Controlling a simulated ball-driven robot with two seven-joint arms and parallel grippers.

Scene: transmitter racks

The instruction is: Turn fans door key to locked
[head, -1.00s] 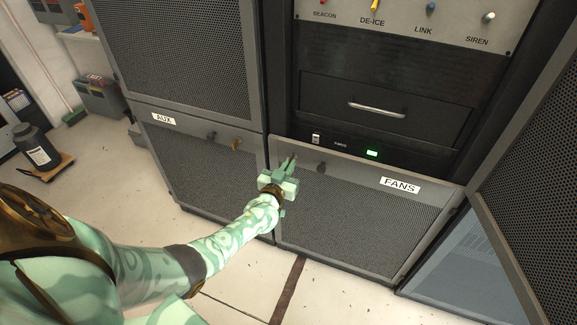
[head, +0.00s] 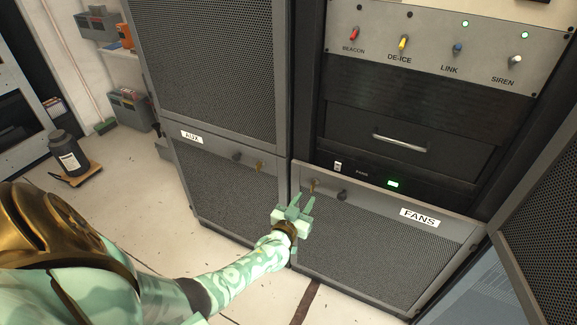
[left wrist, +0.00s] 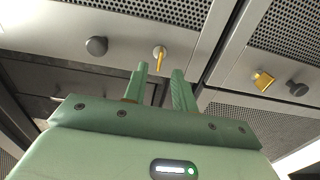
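The FANS door (head: 375,255) is the low mesh panel with a white FANS label (head: 419,217). Its small brass key (head: 314,186) is near the top left corner, left of a dark round knob (head: 342,195). In the left wrist view the key (left wrist: 160,58) is a thin gold bar on a round grey lock, beside the knob (left wrist: 96,46). My left gripper (head: 302,199) is open and empty, just below the key. In the left wrist view its fingertips (left wrist: 159,70) are apart, with the key showing beyond the gap. My right gripper is out of view.
The AUX door (head: 225,195) at left has its own knob (head: 237,157) and brass key (head: 259,166). A drawer with a handle (head: 400,142) and a toggle panel (head: 440,45) are above. An open mesh door (head: 545,170) stands at right.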

